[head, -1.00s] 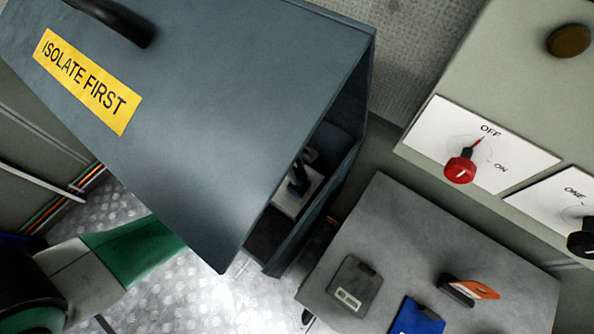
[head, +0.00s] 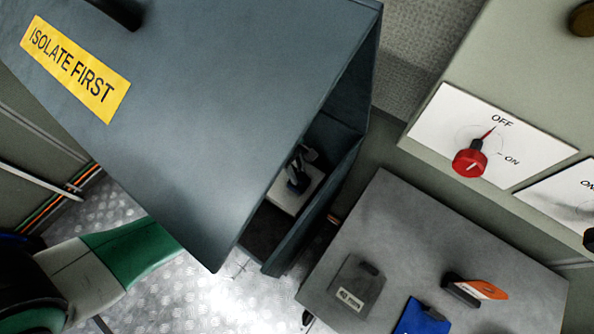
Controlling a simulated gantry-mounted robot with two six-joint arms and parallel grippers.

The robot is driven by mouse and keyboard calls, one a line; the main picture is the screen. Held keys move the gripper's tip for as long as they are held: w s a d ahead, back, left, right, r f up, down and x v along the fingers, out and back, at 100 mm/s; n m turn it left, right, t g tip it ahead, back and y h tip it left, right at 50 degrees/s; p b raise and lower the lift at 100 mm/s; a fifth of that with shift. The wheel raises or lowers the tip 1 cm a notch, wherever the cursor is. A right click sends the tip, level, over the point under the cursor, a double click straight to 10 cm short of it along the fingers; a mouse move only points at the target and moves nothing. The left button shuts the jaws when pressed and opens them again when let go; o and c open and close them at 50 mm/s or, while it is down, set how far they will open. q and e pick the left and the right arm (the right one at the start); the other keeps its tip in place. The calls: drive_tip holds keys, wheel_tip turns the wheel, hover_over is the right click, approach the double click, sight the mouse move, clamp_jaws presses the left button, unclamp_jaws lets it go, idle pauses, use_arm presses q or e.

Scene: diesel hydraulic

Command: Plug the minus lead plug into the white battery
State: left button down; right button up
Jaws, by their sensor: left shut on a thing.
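The white battery (head: 289,198) sits inside the blue-grey box, seen through the gap under the raised lid. My left arm comes in from the left and passes behind the lid, which hides most of it. What shows of my left gripper (head: 298,178) is a small dark and pale shape at the battery's top. It is shut on a small dark piece, which I take to be the minus lead plug (head: 297,186). The plug is at or just above the battery; I cannot tell whether it is seated. My right gripper is not in view.
The lid (head: 200,120) with a yellow "ISOLATE FIRST" label covers much of the view. A grey table (head: 390,230) at the lower right holds a grey tag, a blue tag and an orange-and-black item. A red knob (head: 469,160) on the panel points to OFF.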

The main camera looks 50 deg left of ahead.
use_arm(q)
drive_tip(key=c, duration=0.5)
unclamp_jaws()
drive_tip(key=p+v, duration=0.7)
drive_tip(key=shift+r+p, duration=0.3)
drive_tip(key=shift+r, duration=0.15)
drive_tip(key=shift+f, duration=0.1)
